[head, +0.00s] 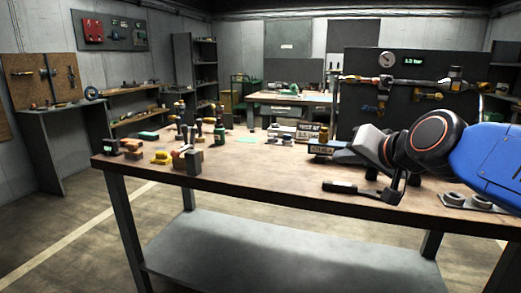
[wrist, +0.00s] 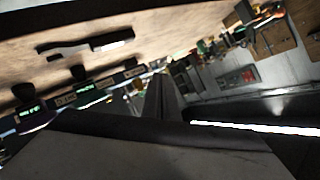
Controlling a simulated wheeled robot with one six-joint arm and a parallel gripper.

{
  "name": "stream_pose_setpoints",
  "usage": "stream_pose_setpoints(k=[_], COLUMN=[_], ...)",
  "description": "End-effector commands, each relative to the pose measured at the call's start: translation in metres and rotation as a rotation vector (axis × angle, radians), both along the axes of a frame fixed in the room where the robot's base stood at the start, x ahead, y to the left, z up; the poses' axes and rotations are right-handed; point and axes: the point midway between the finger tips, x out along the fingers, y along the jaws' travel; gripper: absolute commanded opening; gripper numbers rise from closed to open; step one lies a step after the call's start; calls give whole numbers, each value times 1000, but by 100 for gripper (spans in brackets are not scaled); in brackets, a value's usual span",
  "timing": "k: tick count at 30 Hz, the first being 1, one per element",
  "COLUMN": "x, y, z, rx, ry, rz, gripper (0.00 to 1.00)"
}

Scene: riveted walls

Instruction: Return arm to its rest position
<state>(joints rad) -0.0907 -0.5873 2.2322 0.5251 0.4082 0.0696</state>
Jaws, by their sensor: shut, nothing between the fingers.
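My arm reaches in from the right edge of the head view, with a blue link and a dark round joint with an orange ring. My gripper (wrist: 160,92) shows in the wrist view as dark fingers close together, with nothing between them. In the head view the grey wrist part hangs over the right half of the wooden workbench (head: 262,178). The fingertips there are hard to tell from the dark items behind them. The wrist view is strongly tilted and looks across the bench top.
A black-handled tool (head: 350,188) lies near the bench's front edge, below my wrist. A grey part with round posts (head: 468,201) sits at the right. A dark gauge panel (head: 415,85) rises behind my arm. The front middle is clear.

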Motion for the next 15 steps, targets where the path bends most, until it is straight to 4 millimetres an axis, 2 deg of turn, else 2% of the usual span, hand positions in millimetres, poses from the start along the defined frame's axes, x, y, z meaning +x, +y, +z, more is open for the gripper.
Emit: stream_pose_setpoints(k=[1, 3, 9, 12, 15], x=[-17, -40, -113, -148, -177], y=[-5, -11, -41, -58, -72], z=[-25, -61, -155, -192, -219], rx=[-55, -134, -345, -434, -500], ry=[49, 123, 343, 447, 531], rz=[20, 52, 124, 149, 167], gripper=[0, 0, 0, 0, 0])
